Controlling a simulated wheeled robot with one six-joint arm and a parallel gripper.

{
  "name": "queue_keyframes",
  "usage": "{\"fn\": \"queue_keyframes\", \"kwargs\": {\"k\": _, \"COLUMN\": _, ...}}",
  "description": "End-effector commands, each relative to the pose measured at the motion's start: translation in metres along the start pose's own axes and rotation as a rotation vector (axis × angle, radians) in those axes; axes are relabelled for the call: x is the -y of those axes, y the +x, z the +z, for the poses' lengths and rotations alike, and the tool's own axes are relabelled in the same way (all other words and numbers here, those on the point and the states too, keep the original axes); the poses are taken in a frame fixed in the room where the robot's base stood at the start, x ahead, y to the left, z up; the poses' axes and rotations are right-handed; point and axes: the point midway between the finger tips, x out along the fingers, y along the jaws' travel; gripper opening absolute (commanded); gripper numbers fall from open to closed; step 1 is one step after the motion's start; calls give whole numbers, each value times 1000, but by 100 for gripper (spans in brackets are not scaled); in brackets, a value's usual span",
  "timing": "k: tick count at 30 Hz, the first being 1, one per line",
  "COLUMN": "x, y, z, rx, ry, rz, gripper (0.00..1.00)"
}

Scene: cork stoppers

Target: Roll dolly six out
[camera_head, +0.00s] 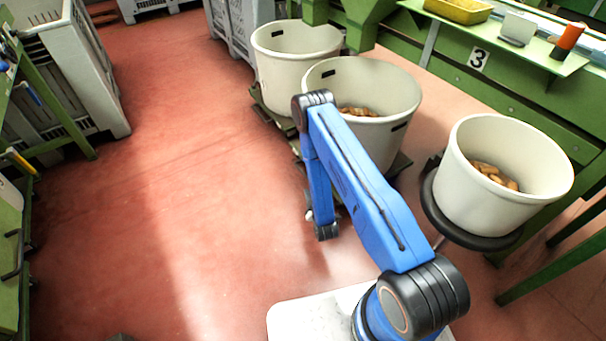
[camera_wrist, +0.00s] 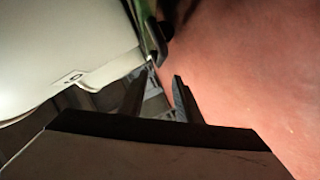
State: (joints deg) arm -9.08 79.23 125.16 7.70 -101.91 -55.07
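Two low dark dollies stand left of the green bench, under white tubs. The rear dolly (camera_head: 268,108) is under the rear tub (camera_head: 283,74); the nearer dolly (camera_head: 401,166) is under the middle tub (camera_head: 402,92), which holds corks. No dolly number is readable in the head view. A green bar with a black end (camera_wrist: 158,45) is just beyond the tips. My arm hides part of the nearer dolly.
A third white tub (camera_head: 462,195) with corks sits on a round black base (camera_head: 428,198) at the right. The green bench (camera_head: 500,90) with a 3 sign runs behind. Grey crates (camera_head: 85,80) stand at the upper left. The red floor (camera_head: 180,190) on the left is clear.

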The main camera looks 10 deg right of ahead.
Motion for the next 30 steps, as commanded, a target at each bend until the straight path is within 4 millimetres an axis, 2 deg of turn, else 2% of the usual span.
{"fn": "queue_keyframes", "kwargs": {"k": 3, "x": -1, "y": 22, "z": 0, "rx": -1, "ry": 1, "rz": 2, "gripper": 31}}
{"fn": "queue_keyframes", "kwargs": {"k": 18, "x": 0, "y": 108, "z": 0, "rx": -1, "ry": 1, "rz": 1, "gripper": 31}}
{"fn": "queue_keyframes", "kwargs": {"k": 24, "x": 0, "y": 131, "z": 0, "rx": -1, "ry": 1, "rz": 1, "gripper": 31}}
{"fn": "queue_keyframes", "kwargs": {"k": 30, "x": 0, "y": 139, "z": 0, "rx": 0, "ry": 0, "rz": -1, "gripper": 31}}
